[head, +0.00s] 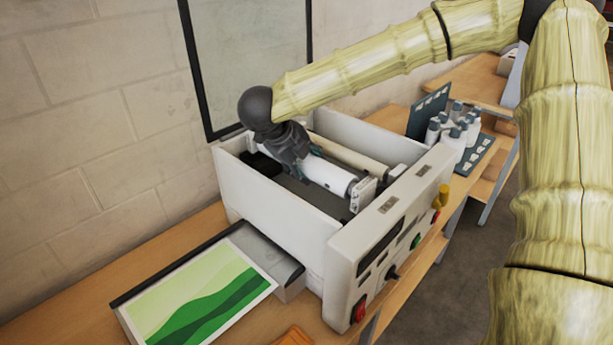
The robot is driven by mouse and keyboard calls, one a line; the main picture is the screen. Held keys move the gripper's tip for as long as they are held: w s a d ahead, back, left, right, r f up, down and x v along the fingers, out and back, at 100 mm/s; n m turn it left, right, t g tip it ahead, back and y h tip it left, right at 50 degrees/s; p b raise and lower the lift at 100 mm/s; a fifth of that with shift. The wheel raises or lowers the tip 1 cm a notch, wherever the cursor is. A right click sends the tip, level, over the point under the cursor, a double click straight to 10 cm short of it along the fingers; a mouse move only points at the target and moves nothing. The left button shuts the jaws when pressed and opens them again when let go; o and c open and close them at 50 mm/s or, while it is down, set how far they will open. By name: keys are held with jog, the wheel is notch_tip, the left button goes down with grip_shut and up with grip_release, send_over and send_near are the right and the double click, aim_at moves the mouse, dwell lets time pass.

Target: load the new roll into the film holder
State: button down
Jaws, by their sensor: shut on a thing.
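A white roll (327,176) lies inside the open top of the laminator (265,205), running from back left to front right. My gripper (303,158) points down into the machine and is shut on this roll near its far left end. My fingers hide that end, so I cannot tell whether it sits in a holder. The roll's right end is beside a pale bracket (362,193) at the front wall; I cannot tell whether it is seated in it. A cream roll (350,157) lies behind and roughly parallel to the white one.
The laminator's side walls stand close around my gripper. A tray with a green print (200,300) is at the front left. Several grey-white bottles (458,128) stand on a dark mat to the right. An orange thing (292,338) lies at the bottom edge.

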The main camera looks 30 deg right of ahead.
jog(key=shift+f+p, duration=0.55)
jog(key=shift+f, duration=1.45)
jog(key=shift+f, duration=0.4)
jog(key=c, duration=0.9)
grip_release()
jog(key=shift+a+r, duration=0.1)
jog(key=shift+r, duration=0.35)
jog(key=b+v, duration=0.3)
jog(key=v, duration=0.8)
jog(key=shift+s+a+r+b, duration=0.1)
jog(key=shift+a+r+b, duration=0.1)
jog(key=shift+r+b, duration=0.2)
